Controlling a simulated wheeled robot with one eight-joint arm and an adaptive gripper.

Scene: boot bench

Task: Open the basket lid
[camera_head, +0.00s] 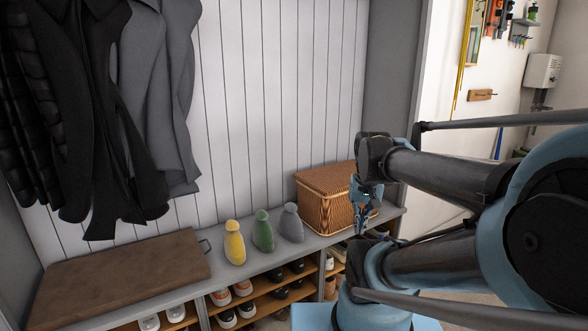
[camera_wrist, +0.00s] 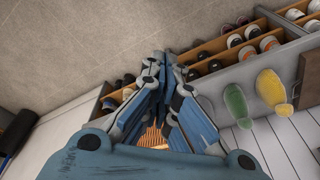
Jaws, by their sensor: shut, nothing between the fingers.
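The brown wicker basket (camera_head: 316,212) stands on the right end of the grey bench. Its lid (camera_head: 326,177) lies flat on top and is closed. My gripper (camera_head: 361,228) is shut and empty, pointing down in front of the basket's right part, which it and my arm partly hide. In the wrist view my gripper (camera_wrist: 166,60) shows with its fingertips together. A small piece of the basket (camera_wrist: 153,138) shows between the fingers; the rest is hidden there. I cannot tell whether the gripper touches the basket.
Grey, green (camera_head: 263,231) and yellow (camera_head: 234,243) rounded figures stand left of the basket. A brown cushion (camera_head: 120,275) lies further left on the bench (camera_head: 222,272). Dark coats (camera_head: 100,100) hang above it. Shoes fill the shelves below. The floor (camera_wrist: 90,40) in front is clear.

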